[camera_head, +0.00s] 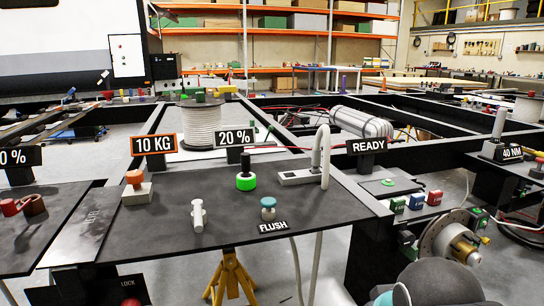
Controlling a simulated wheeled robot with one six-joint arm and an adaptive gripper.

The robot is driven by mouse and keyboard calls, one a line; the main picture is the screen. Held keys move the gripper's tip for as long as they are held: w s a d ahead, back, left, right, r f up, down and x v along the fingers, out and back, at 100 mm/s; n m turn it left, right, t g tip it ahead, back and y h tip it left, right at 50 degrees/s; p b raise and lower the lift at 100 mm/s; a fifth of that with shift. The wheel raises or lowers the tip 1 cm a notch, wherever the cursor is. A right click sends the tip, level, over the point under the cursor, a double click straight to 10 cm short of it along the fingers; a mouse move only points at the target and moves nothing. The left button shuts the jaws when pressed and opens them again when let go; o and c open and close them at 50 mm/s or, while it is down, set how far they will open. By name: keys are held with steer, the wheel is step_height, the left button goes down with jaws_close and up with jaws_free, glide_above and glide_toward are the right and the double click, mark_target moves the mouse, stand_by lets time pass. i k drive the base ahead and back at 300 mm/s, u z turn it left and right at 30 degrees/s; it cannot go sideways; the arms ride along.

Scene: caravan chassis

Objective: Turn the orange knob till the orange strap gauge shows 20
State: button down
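The orange knob (135,178) stands on a small light block at the left of the dark panel table. Behind it, the orange-framed gauge sign (154,144) reads 10 KG. No strap can be made out at this size. My gripper does not show in this view, and nothing is touching the knob. A grey rounded part at the bottom right edge looks like a link of my arm.
A 20 % sign (235,136) stands behind.

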mark_target(134, 178)
steer(key=u, duration=1.25)
